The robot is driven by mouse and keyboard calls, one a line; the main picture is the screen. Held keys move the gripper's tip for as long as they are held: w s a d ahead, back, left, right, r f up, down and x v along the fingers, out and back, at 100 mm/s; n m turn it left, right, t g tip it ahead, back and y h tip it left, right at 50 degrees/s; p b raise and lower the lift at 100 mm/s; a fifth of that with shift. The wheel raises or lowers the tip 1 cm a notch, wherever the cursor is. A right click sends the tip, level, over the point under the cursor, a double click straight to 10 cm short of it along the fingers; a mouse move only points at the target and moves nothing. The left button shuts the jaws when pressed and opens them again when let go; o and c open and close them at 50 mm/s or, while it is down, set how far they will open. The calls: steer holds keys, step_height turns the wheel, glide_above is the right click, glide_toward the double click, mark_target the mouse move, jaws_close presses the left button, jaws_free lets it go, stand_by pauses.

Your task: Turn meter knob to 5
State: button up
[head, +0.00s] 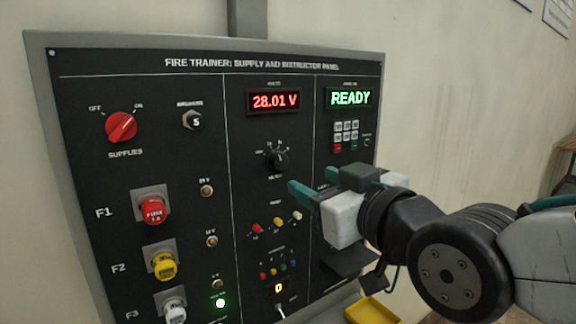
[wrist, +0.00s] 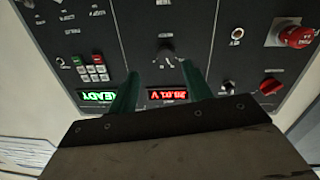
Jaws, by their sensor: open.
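The meter knob (head: 278,161) is a black rotary knob below the red voltage display (head: 273,101), which reads 28.01 V. Its scale marks are too small to read. In the wrist view, which is upside down, the meter knob (wrist: 167,52) shows ahead of and between the two green fingers. My gripper (head: 312,182) is open and empty, off the panel, to the lower right of the knob in the head view. Its fingers also show in the wrist view (wrist: 158,70), apart from each other, with the knob beyond their tips.
The black panel (head: 180,90) carries a red supplies knob (head: 121,127), several fuse holders such as the red one (head: 153,210), a keypad (head: 346,131) and a green READY display (head: 350,97). A yellow tray (head: 372,311) lies below my arm.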

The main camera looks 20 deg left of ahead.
mark_target(282, 163)
steer(key=shift+y, duration=0.3)
steer(key=x, duration=0.8)
steer(key=shift+s+a+r, duration=0.25)
steer(key=shift+a+r, duration=0.05)
steer(key=shift+r, duration=0.05)
steer(key=shift+c, duration=0.2)
steer(key=c, duration=0.9)
